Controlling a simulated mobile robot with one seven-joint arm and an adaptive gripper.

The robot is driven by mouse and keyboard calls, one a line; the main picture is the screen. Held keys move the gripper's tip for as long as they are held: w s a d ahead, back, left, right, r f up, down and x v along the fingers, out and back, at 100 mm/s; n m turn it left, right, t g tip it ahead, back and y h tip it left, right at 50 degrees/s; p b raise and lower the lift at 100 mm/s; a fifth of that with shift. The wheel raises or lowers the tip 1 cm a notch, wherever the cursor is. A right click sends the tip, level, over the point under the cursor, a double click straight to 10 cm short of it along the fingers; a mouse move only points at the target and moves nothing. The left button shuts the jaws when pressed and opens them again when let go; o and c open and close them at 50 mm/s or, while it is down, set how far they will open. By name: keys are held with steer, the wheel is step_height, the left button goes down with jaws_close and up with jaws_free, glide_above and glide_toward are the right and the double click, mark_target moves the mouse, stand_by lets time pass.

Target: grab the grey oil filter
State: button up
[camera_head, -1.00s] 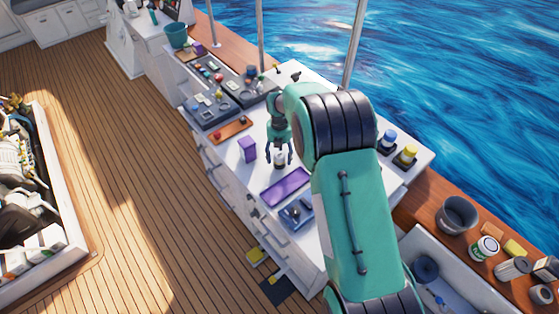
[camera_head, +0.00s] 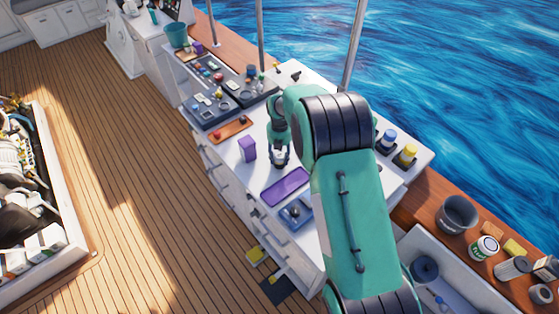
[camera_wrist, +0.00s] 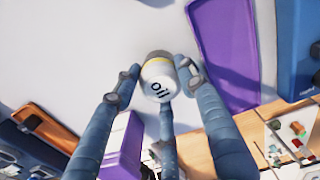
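The grey oil filter (camera_wrist: 158,80) is a small pale grey can with a yellow band and the word "oil" on it. It stands on the white counter top, and in the head view only a bit of it (camera_head: 280,157) shows between my fingers. My gripper (camera_wrist: 160,74) has its fingers drawn in around the can, with fingertips against its left and right sides and a third finger below it in the wrist view. In the head view my gripper (camera_head: 280,161) is low over the counter. Any lift off the surface cannot be made out.
A purple box (camera_head: 247,149) stands close left of my gripper. A purple tray (camera_head: 286,187) and a blue item (camera_head: 296,213) lie to the lower right. An orange tray (camera_head: 231,129) lies behind the box. Blue and yellow containers (camera_head: 404,155) stand at the right.

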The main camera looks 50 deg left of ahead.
mark_target(280, 155)
steer(key=shift+r, duration=0.15)
steer(key=shift+c, duration=0.2)
steer(key=shift+r, duration=1.75)
steer(key=s+d, duration=0.2)
steer(key=d, duration=0.2)
steer(key=s+d+b, duration=0.1)
steer(key=s+d, duration=0.2)
steer(key=d, duration=0.2)
steer(key=s+d+r, duration=0.1)
steer(key=s+d, duration=0.2)
steer(key=d, duration=0.1)
steer(key=shift+d+r, duration=0.1)
steer(key=shift+d, duration=0.3)
